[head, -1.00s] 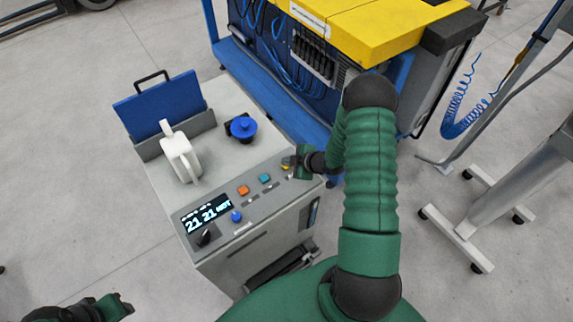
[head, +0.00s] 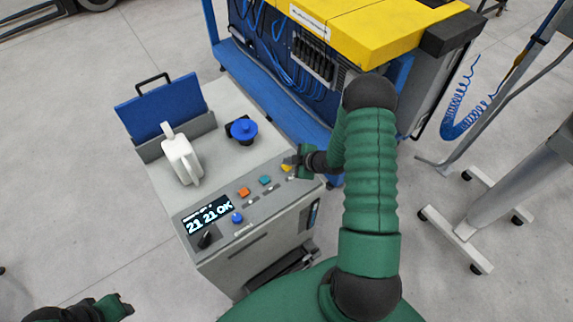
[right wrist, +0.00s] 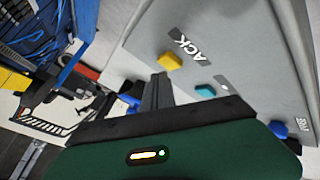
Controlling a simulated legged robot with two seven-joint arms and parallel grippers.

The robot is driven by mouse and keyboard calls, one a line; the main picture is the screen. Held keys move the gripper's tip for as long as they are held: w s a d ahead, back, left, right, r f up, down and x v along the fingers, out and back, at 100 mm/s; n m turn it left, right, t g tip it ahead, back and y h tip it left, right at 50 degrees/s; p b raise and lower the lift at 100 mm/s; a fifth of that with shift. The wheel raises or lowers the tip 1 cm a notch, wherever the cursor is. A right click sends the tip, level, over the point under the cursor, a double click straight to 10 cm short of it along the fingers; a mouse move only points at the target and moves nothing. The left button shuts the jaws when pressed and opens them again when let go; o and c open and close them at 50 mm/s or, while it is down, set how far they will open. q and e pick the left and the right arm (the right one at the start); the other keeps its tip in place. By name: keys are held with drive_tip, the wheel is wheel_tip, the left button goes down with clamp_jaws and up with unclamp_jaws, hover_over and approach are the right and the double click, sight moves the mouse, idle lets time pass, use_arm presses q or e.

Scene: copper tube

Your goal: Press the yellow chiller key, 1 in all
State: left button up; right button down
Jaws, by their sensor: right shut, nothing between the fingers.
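The yellow key (head: 287,167) sits at the right end of the key row on the grey chiller's sloped panel (head: 255,203). It also shows in the right wrist view (right wrist: 170,61), beside a label reading ACK. My right gripper (head: 292,160) is shut and empty, with its tips just by the yellow key. In the right wrist view the shut fingers (right wrist: 159,77) end close below the key, with a small gap apparent. The display (head: 208,216) reads 21 21 OK. My left gripper (head: 122,306) is at the bottom left, far from the panel; its jaws are unclear.
A teal key (head: 265,180), an orange key (head: 243,192), a blue button (head: 237,217) and a black knob (head: 206,239) share the panel. On top stand a white jug-like piece (head: 181,158), a blue cap (head: 243,129) and a blue panel (head: 161,108). A blue-framed yellow-topped machine (head: 375,35) stands behind.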

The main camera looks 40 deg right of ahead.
sight(289, 168)
drive_tip(key=shift+r, duration=0.15)
wheel_tip(289, 168, up, 5)
drive_tip(key=p, duration=0.4)
idle(0.8)
